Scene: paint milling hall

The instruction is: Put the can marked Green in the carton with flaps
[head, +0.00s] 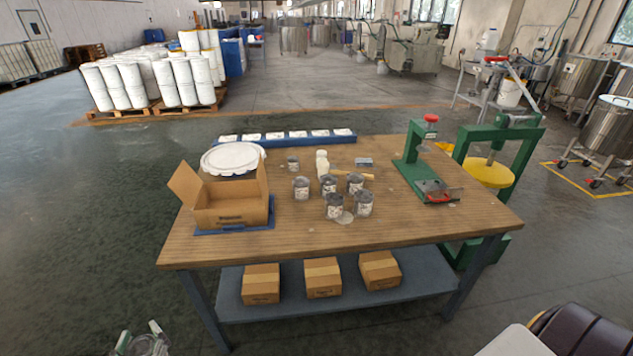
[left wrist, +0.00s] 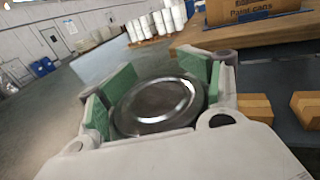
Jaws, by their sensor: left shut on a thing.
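The open carton with flaps (head: 232,217) stands at the left of the wooden table, one flap tilted outward to the left; its printed front also shows in the left wrist view (left wrist: 255,8). My left gripper (head: 140,336) is low at the bottom left of the head view, in front of the table and well away from the carton. In the left wrist view its green pads are shut on a round can with a shiny metal lid (left wrist: 158,103). The can's label is hidden, so I cannot read its marking. My right gripper is not in view.
Several grey labelled cans (head: 334,207) stand mid-table, near a white bottle (head: 322,164). A white round lid (head: 232,158) is behind the carton. A green press (head: 416,150) stands at right. Closed boxes (head: 323,279) lie on the lower shelf (head: 350,299). The table's front is clear.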

